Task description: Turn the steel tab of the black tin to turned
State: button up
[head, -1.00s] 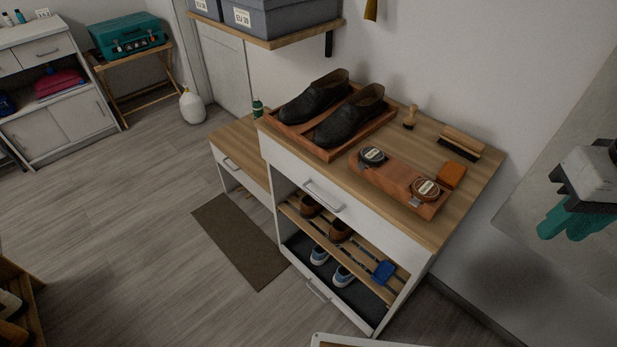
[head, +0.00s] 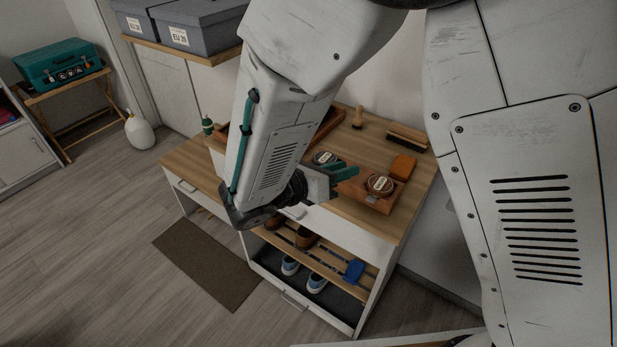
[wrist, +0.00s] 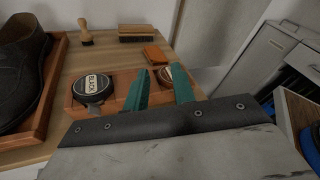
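The black tin (wrist: 93,84), with a round dark lid and a label reading BLACK, stands at the left of a wooden holder (wrist: 124,82); the head view shows it too (head: 326,158). Something grey at its near side (wrist: 94,108) looks like its steel tab, but its angle is unclear. A second tin with a brownish lid (head: 379,185) stands at the holder's right end, partly hidden by a finger in the wrist view. My gripper (wrist: 162,78) is open, its teal fingers apart with nothing held. It is over the holder's front, right of the black tin in the wrist view.
An orange block (wrist: 155,54), a wide brush (wrist: 138,34) and a small round brush (wrist: 85,34) stand behind the holder. Black shoes (wrist: 22,70) in a wooden tray (wrist: 55,78) are at the left. Shoes on slatted shelves (head: 318,262) lie below the top.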

jog(key=a+f+n+t+y, duration=0.3)
jog(key=a+f+n+t, duration=0.3)
jog(key=a+f+n, duration=0.4)
jog(key=shift+m, duration=0.6)
jog(key=w+d, duration=0.1)
jog(key=w, duration=0.1)
jog(key=w+d+r, duration=0.1)
jog(key=w, duration=0.1)
jog(key=w+d+r, duration=0.1)
jog(key=w, duration=0.1)
jog(key=shift+d+r, duration=0.2)
jog(key=shift+d, duration=0.2)
grip_shut()
